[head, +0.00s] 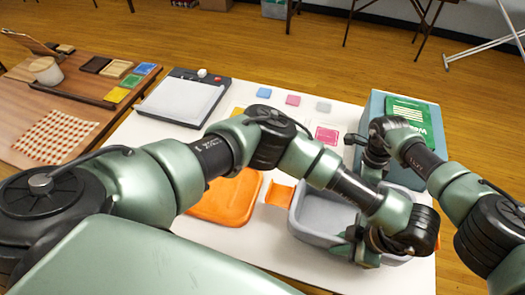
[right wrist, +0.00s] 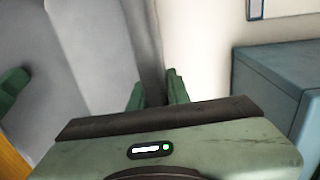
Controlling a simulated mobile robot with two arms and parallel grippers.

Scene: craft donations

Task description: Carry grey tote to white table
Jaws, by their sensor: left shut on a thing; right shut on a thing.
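The grey tote (head: 310,222) is at the right front part of the white table (head: 245,235), upright and with its inside partly hidden by my arms. I cannot tell if it rests on the top or hangs just above it. My left gripper (head: 357,243) is shut on the tote's near side. My right gripper (head: 372,165) is at the tote's far side. In the right wrist view, the right gripper's green fingers (right wrist: 155,92) straddle the tote's wall (right wrist: 145,45), with the tote's grey inside to the left.
A blue-grey box (head: 376,103) with a green packet (head: 412,112) stands close behind the tote. An orange tray (head: 225,197) and a small orange piece (head: 280,194) lie left of it. A paper trimmer (head: 184,100) and small coloured cards lie farther back. A wooden table (head: 30,115) stands left.

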